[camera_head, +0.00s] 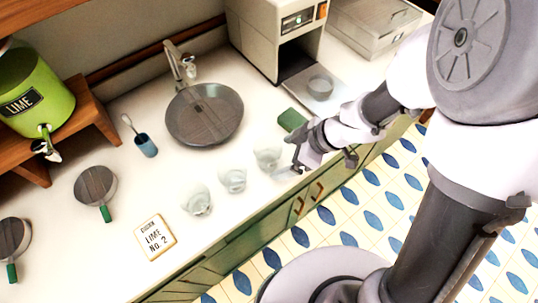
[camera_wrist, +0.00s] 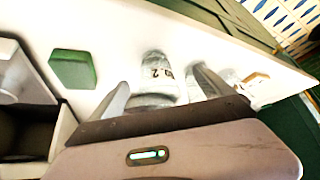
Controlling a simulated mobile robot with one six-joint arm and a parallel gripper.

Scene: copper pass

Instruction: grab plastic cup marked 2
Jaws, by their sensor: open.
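A clear plastic cup (camera_wrist: 157,62) with a dark marking ending in 2 shows in the wrist view, between the two fingers of my open gripper (camera_wrist: 160,78). The gripper's body hides its near end, and I cannot tell whether the fingers touch it. In the head view three clear cups stand in a slanting row: a left one (camera_head: 197,201), a middle one (camera_head: 232,180) and a right one (camera_head: 267,158). No marking on them is readable there. My gripper (camera_head: 296,166) is just right of the right cup, low over the counter.
A green block (camera_head: 292,120) is behind my gripper. A round sink (camera_head: 204,114) lies behind the row. The counter's front edge is close.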

